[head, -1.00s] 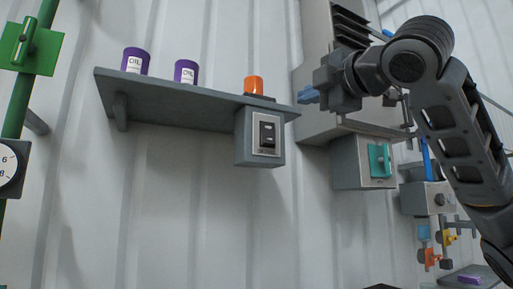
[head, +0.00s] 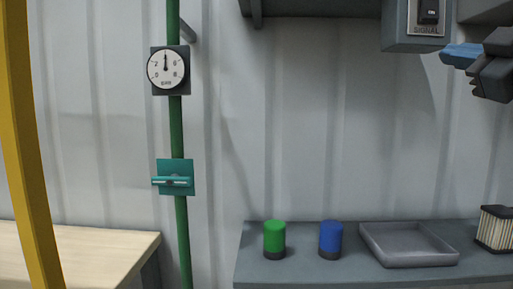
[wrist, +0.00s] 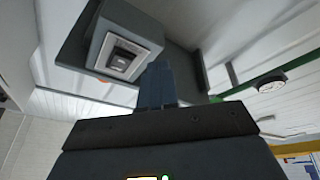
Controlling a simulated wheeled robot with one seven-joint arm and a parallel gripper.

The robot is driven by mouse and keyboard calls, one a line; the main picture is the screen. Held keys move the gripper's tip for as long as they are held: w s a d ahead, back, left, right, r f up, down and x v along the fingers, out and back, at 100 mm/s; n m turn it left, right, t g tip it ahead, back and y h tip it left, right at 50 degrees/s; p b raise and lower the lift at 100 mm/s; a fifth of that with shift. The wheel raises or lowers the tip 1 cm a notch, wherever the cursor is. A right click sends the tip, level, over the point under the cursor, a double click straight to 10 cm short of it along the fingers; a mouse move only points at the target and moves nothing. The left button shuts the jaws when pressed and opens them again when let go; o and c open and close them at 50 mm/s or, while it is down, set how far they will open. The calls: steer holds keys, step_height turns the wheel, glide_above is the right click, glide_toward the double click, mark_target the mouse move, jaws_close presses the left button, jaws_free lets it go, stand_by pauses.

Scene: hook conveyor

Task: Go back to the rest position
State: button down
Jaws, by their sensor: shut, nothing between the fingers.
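My gripper (head: 462,56) shows at the right edge of the head view, its blue fingers pointing left, shut and empty. It appears just below and right of the grey switch box marked SIGNAL (head: 416,32); the depth between them is hard to judge. In the wrist view the shut blue fingers (wrist: 157,86) stand in mid-air, with the switch box (wrist: 122,58) up and left of them. Most of my arm is outside the head view.
A green pipe (head: 174,125) carries a round gauge (head: 166,69) and a teal valve handle (head: 174,181). A grey bench (head: 300,272) holds a green can (head: 274,240), a blue can (head: 331,239), an empty tray (head: 408,258) and a striped filter (head: 495,229). A yellow post (head: 24,150) stands left.

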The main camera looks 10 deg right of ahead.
steer(key=w+a+f+m+h, duration=0.1)
steer(key=a+f+m, duration=0.15)
steer(key=f, duration=0.65)
steer(key=a+f+m, duration=0.2)
steer(key=f+m, duration=0.2)
steer(key=f, duration=0.5)
steer(key=s+a+f+m+g, duration=0.15)
steer(key=s+a+f, duration=0.25)
steer(key=f, duration=0.5)
steer(key=s+a+f+m+g, duration=0.1)
steer(key=s+a+f+m, duration=0.2)
steer(key=f, duration=0.6)
steer(key=s+a+f+g, duration=0.1)
steer(key=s+a+f, duration=0.2)
steer(key=s+f, duration=0.3)
steer(key=s+a+f+g, duration=0.1)
steer(key=s+a+f, duration=0.35)
steer(key=s, duration=0.45)
steer(key=s+a+f+n+g+y, duration=0.1)
steer(key=s+f+n+g+y, duration=0.1)
steer(key=s, duration=1.4)
steer(key=shift+f, duration=0.2)
